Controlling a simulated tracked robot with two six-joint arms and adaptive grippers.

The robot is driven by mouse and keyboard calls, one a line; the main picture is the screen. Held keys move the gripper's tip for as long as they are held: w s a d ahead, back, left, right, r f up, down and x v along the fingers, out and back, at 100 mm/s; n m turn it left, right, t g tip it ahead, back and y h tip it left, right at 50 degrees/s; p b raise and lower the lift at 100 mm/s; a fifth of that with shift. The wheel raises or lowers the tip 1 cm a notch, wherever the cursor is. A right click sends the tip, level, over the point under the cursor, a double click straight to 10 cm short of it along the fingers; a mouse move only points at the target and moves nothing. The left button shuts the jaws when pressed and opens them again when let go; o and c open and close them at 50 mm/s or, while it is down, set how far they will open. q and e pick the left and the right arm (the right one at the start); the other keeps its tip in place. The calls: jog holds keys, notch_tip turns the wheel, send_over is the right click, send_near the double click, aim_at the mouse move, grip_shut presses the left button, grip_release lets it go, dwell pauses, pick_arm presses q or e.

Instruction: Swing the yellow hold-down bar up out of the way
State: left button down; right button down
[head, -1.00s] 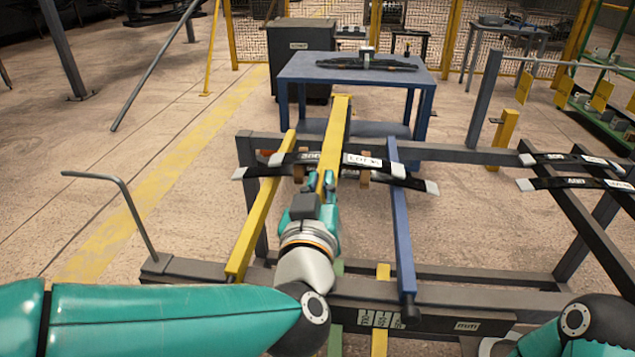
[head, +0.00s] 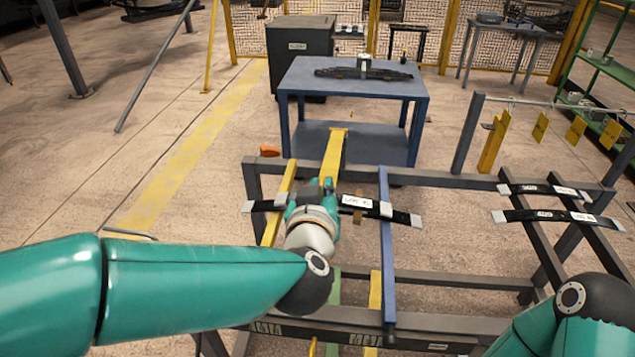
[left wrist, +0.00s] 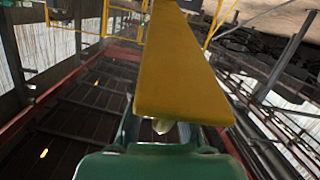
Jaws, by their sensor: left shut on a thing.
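The yellow hold-down bar (head: 335,150) extends from my left gripper toward the back of the rack. In the left wrist view the bar (left wrist: 180,70) fills the middle and runs away from the fingers. My left gripper (head: 322,187) is shut on the bar, above the dark leaf springs (head: 350,202) with pale ends. The gripper and arm hide the near part of the bar and part of the springs. I cannot tell whether the bar touches the springs. My right arm shows at the lower right; its gripper is out of view.
A yellow rail (head: 284,190) and a blue rail (head: 386,240) flank the bar on the grey rack (head: 455,177). More springs (head: 545,215) lie at right. A blue table (head: 300,75) stands behind, with floor between.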

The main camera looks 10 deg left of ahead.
pick_arm(q)
jog(key=w+r+g+p, duration=0.3)
jog(key=w+r+p, duration=0.2)
jog(key=r+p, duration=0.7)
jog(key=p, duration=0.4)
jog(key=shift+w, duration=0.4)
jog(key=c, duration=1.2)
grip_release()
jog(key=shift+s+r, duration=0.1)
jog(key=v, duration=1.1)
jog(key=shift+s, duration=0.35)
